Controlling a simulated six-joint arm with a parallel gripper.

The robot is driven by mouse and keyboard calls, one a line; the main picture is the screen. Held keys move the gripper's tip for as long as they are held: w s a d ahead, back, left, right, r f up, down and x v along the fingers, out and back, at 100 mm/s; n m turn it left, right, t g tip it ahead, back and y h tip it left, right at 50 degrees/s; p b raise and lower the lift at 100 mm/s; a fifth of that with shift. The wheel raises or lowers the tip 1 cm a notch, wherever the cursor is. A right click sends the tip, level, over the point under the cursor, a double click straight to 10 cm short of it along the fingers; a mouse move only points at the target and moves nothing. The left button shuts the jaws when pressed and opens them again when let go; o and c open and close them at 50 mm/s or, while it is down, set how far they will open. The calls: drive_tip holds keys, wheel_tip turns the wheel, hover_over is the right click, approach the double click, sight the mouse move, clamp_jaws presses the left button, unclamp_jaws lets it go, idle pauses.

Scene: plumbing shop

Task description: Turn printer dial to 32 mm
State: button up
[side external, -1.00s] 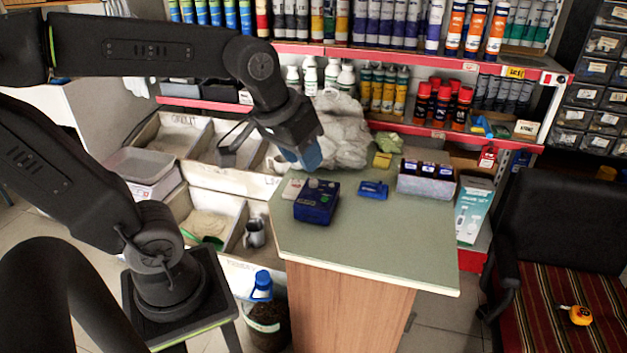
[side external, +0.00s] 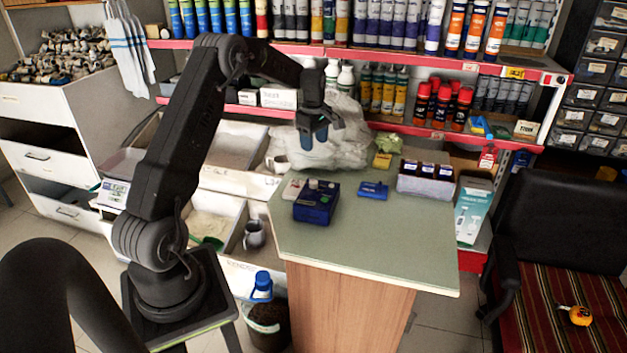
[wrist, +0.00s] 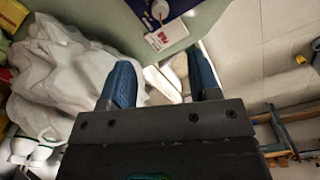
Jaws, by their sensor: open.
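The printer, a dark blue box (side external: 316,203) with a pale knob (side external: 314,184) on top, stands near the left edge of the green-grey counter (side external: 370,235). My gripper (side external: 314,142) hangs in the air above and behind the printer, fingers pointing down, apart from it. In the wrist view, its two blue fingers (wrist: 162,82) are spread with nothing between them. Part of the blue box (wrist: 143,14) shows at the top edge of that view, with a round pale knob (wrist: 160,9) on it. The dial's markings are too small to read.
A white card with red print (wrist: 167,35) lies beside the printer. A white crumpled bag (side external: 335,140) is behind. The counter's front is clear.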

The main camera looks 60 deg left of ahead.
sight(314, 181)
wheel_tip(314, 181, down, 14)
drive_tip(key=shift+a+f, duration=0.15)
idle(0.4)
drive_tip(key=shift+c, duration=0.5)
drive_tip(key=c, duration=0.8)
